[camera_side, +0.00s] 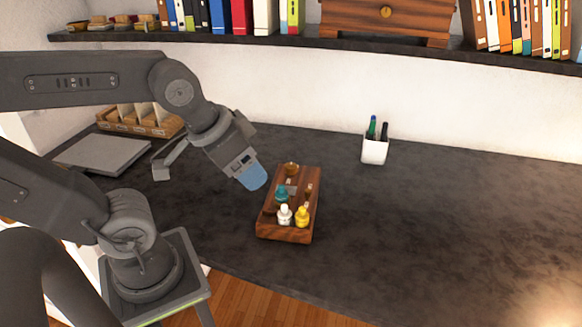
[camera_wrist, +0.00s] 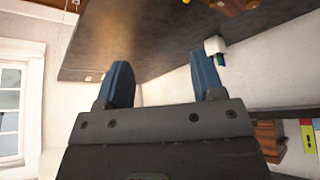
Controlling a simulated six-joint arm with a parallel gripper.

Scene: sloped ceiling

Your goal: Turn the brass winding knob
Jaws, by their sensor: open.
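A round brass knob (camera_side: 386,12) sits on the front of a wooden box (camera_side: 345,17) on the shelf at the top of the side view. A round brass-coloured piece (camera_side: 291,168) also sits at the far end of a wooden block (camera_side: 285,236) on the desk. I cannot tell for certain which one is the winding knob. My gripper (camera_side: 254,180) hovers at the left of the block, below the shelf and apart from the box. In the wrist view my gripper (camera_wrist: 160,64) has its blue fingers apart, with nothing between them.
The block carries small teal, white and yellow bottles (camera_side: 302,217). A white pen cup (camera_side: 374,151) stands at the back of the desk. Books line the dark shelf (camera_side: 420,45). A grey slab (camera_side: 103,153) and a wooden rack lie left. The desk's right side is clear.

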